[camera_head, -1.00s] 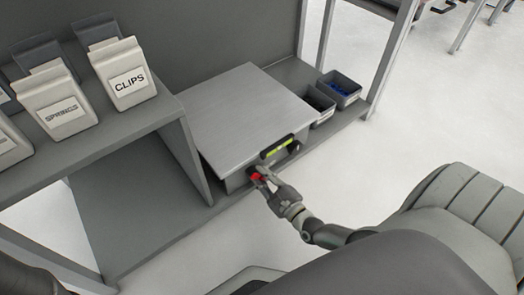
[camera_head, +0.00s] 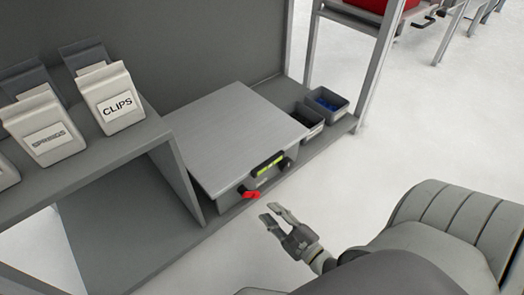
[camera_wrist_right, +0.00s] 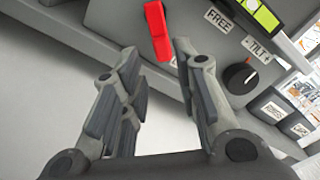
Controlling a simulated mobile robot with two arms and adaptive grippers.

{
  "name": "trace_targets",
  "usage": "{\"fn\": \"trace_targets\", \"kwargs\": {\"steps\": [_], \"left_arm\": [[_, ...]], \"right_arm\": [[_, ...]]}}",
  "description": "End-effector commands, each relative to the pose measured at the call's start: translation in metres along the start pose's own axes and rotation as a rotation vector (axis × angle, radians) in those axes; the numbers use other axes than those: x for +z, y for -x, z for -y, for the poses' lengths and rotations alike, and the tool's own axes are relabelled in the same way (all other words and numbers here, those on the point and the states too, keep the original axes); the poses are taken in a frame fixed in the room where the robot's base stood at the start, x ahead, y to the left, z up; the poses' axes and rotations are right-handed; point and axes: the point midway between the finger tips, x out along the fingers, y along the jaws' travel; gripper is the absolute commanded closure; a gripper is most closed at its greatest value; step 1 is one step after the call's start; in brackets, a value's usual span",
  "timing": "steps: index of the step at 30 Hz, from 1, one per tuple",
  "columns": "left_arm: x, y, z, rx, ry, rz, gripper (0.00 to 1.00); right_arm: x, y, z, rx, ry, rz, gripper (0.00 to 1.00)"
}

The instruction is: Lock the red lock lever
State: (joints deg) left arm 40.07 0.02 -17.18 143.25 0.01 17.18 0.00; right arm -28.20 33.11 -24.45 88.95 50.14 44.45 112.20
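The red lock lever (camera_head: 250,194) sticks out from the front of a grey metal box (camera_head: 232,140), below the left part of its front edge. In the right wrist view the red lever (camera_wrist_right: 158,31) shows beyond the fingertips, near a label reading FREE (camera_wrist_right: 219,20); another label under the lever is mostly hidden by a finger. My right gripper (camera_head: 270,213) is open and empty, in front of the box and apart from the lever. It also shows in the right wrist view (camera_wrist_right: 157,62) with its fingers spread. My left gripper is not in view.
A black handle with a yellow-green level (camera_head: 267,165) is on the box front. A dark knob (camera_wrist_right: 240,76) sits beside a TILT label. Small bins (camera_head: 327,103) stand right of the box. A shelf (camera_head: 95,145) with labelled containers is at left. The floor in front is clear.

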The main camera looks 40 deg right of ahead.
Motion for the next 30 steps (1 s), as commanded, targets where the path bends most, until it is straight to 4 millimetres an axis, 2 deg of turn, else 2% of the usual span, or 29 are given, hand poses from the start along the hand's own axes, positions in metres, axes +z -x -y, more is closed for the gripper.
{"fn": "trace_targets", "kwargs": {"steps": [3, 9, 30], "left_arm": [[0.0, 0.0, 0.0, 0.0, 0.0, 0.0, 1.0], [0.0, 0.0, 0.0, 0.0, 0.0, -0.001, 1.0], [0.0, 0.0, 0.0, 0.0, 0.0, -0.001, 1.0]], "right_arm": [[0.0, 0.018, 0.0, 0.002, -0.001, -0.001, 0.71], [0.0, 0.031, 0.0, 0.0, -0.001, 0.0, 0.71], [0.0, 0.031, 0.0, 0.0, -0.001, 0.0, 0.71]]}}
